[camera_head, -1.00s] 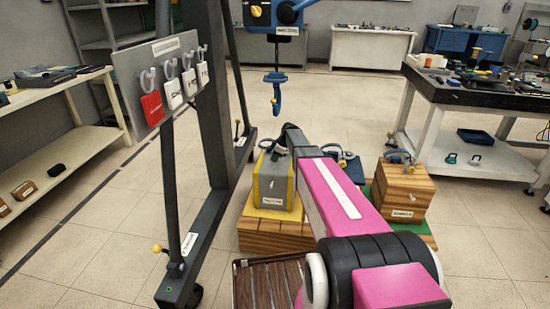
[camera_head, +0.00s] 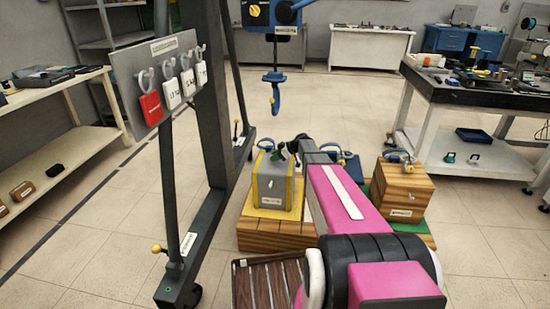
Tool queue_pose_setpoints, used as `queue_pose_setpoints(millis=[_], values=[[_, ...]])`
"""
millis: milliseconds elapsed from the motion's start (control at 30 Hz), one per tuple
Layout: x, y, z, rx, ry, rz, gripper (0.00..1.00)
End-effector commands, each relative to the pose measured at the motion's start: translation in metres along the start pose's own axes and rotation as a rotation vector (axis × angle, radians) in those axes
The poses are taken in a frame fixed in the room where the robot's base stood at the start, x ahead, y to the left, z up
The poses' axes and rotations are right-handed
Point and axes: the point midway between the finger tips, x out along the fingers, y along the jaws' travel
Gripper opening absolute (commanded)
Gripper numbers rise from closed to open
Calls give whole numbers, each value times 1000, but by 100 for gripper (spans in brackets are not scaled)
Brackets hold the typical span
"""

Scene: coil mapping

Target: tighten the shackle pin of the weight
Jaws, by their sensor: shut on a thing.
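The weight (camera_head: 268,190) is a grey block with yellow edges and a label, standing on a wooden crate left of my arm. A blue shackle (camera_head: 265,145) stands on its top. My gripper (camera_head: 284,152) is at the right side of this shackle, shut on the shackle pin at the top of the weight. The pin and fingertips are small and mostly hidden by my wrist, so how far the pin is screwed in cannot be told.
A wooden block (camera_head: 400,190) with a blue shackle stands to the right. A blue crane hook (camera_head: 274,92) hangs behind the weight. The dark gantry post (camera_head: 208,110) stands close on the left, with a tag board (camera_head: 158,80). A slatted wooden platform (camera_head: 270,285) lies in front.

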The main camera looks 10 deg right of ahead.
Motion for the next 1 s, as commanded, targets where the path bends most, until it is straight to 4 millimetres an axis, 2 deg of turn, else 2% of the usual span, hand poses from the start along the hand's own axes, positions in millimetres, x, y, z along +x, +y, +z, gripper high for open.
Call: queue_pose_setpoints(millis=[367, 400, 767, 867, 1000], values=[[-1, 0, 0, 0, 5, 1, 0], [-1, 0, 0, 0, 5, 1, 33], [-4, 0, 0, 0, 4, 1, 34], [-14, 0, 0, 0, 4, 1, 34], [-39, 0, 0, 0, 4, 3, 34]])
